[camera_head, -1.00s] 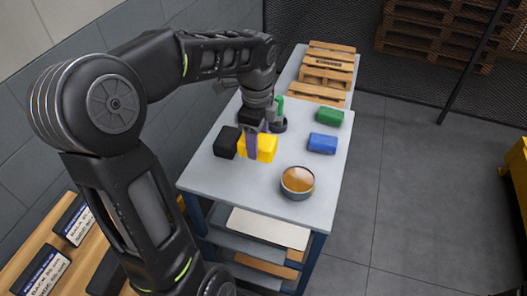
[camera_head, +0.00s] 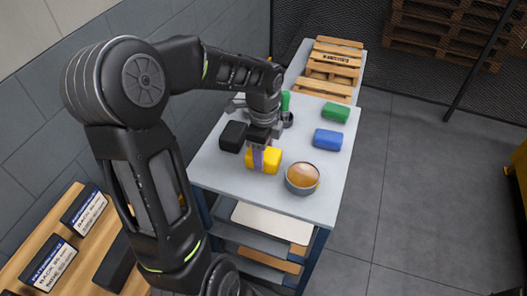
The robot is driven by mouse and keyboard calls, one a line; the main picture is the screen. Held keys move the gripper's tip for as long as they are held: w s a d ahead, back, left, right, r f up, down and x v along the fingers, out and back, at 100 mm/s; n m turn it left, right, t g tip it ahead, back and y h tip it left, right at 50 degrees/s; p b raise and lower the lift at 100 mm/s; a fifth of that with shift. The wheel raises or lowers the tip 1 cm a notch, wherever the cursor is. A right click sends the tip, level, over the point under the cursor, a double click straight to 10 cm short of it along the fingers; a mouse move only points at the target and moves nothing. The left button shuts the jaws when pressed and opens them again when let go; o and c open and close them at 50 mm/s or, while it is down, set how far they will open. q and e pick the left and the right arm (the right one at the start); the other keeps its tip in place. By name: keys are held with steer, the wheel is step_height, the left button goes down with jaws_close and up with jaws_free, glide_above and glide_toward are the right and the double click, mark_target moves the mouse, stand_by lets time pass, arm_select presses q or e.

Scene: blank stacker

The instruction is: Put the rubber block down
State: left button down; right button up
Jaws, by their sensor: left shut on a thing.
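My left gripper (camera_head: 258,160) is over the near left part of the grey table, pointing down. It is shut on a yellow block (camera_head: 272,161), with one purple finger across the block's near face. The block is low at the tabletop; I cannot tell whether its underside touches. No block in view is labelled as rubber. A black block (camera_head: 233,136) sits just left of and behind the yellow one. My right gripper is not in view.
The grey table (camera_head: 235,180) also holds a bowl with orange-brown contents (camera_head: 302,178), a blue block (camera_head: 328,140), a green block (camera_head: 335,112) and a partly hidden green-and-dark item (camera_head: 286,104). Wooden pallets (camera_head: 333,66) lie behind. The table's near left corner is bare.

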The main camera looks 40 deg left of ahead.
arm_select(q)
steer(key=c, duration=0.5)
jaws_free()
steer(key=shift+f, duration=0.15)
step_height(320, 180, up, 12)
steer(key=shift+r+b, duration=0.2)
steer(key=shift+b, duration=0.1)
stand_by(0.7)
